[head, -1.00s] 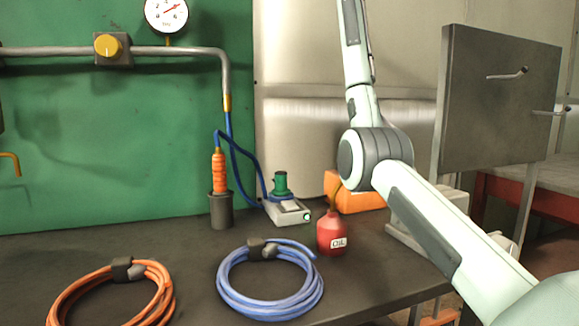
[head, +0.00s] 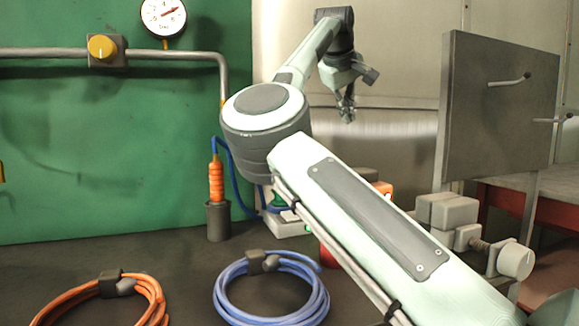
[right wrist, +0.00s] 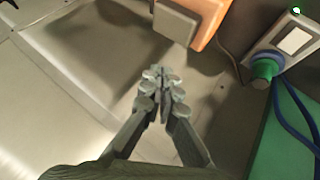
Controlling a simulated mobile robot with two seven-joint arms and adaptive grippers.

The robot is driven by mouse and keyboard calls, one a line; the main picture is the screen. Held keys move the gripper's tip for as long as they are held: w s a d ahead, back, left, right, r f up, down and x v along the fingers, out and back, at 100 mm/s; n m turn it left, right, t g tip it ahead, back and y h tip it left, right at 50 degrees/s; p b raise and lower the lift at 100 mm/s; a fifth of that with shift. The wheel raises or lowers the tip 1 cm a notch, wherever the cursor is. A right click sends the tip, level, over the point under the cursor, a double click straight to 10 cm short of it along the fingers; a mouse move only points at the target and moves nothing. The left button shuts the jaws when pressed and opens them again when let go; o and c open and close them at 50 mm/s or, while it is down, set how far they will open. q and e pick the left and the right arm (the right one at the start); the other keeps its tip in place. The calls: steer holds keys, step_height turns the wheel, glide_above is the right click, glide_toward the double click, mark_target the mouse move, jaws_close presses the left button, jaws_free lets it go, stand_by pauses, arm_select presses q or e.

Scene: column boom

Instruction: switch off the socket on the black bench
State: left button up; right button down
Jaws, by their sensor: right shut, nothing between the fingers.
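The socket (head: 284,228) is a pale box on the black bench (head: 150,258), by the back wall; my right arm hides part of it in the head view. In the right wrist view the socket (right wrist: 311,53) is at the upper right, with a white rocker switch (right wrist: 295,40), a lit green lamp (right wrist: 295,11) and a green plug (right wrist: 264,68) with a blue cable. My right gripper (head: 347,115) is raised above the back of the bench, up and right of the socket. In the wrist view the right gripper (right wrist: 160,85) is shut and empty, apart from the socket.
An orange box (right wrist: 200,18) is beside the socket. A red bottle (head: 328,258) is mostly hidden behind my arm. A blue cable coil (head: 322,300) and an orange cable coil (head: 155,295) lie in front. An orange-handled tool (head: 216,182) stands in a dark cup (head: 217,222).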

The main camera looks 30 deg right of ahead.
arm_select(q)
steer(key=shift+w+r, duration=0.25)
steer(key=shift+r, duration=0.4)
arm_select(e)
steer(key=w+a+f+g+y, duration=0.1)
steer(key=a+f+y, duration=0.5)
steer(key=a, duration=0.8)
steer(key=shift+w+f+m, duration=0.25)
steer(key=shift+f+m, duration=0.15)
steer(key=shift+f, duration=0.55)
steer(key=b, duration=0.1)
glide_toward(289, 212)
steer(key=x, duration=0.6)
steer(key=shift+w+d, duration=0.1)
steer(key=shift+d, duration=0.05)
steer(key=shift+f, duration=0.25)
arm_select(q)
steer(key=v, duration=0.2)
steer(key=shift+a+r, duration=0.2)
steer(key=shift+r, duration=0.1)
steer(key=shift+w+r, duration=0.1)
